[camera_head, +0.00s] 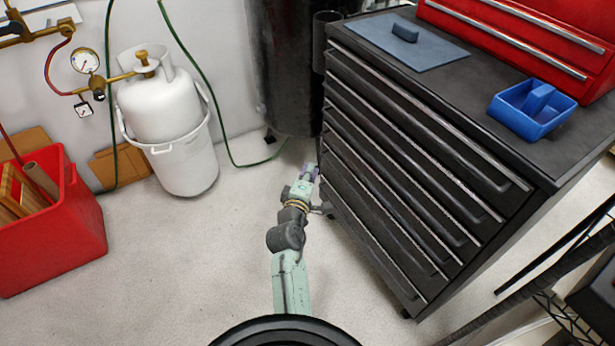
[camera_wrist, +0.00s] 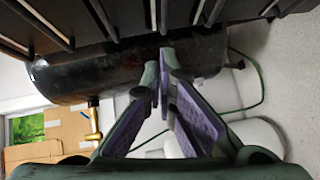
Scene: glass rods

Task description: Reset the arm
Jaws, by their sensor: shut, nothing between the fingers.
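My arm reaches forward over the floor in the head view, and my gripper (camera_head: 311,170) is at its far end, just left of the dark drawer cabinet (camera_head: 420,170). In the wrist view my gripper (camera_wrist: 161,85) shows its purple-padded fingers with the tips together and nothing between them. Past the fingertips lies a black tank (camera_wrist: 85,72). The cabinet's drawer fronts fill the top edge of the wrist view.
A white gas cylinder (camera_head: 160,100) stands in a white bucket (camera_head: 190,165). A red bin (camera_head: 75,220) is at the left. On the cabinet are a blue tray (camera_head: 507,112), a grey-blue mat (camera_head: 372,37) and a red toolbox (camera_head: 530,30). Floor left of my arm is clear.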

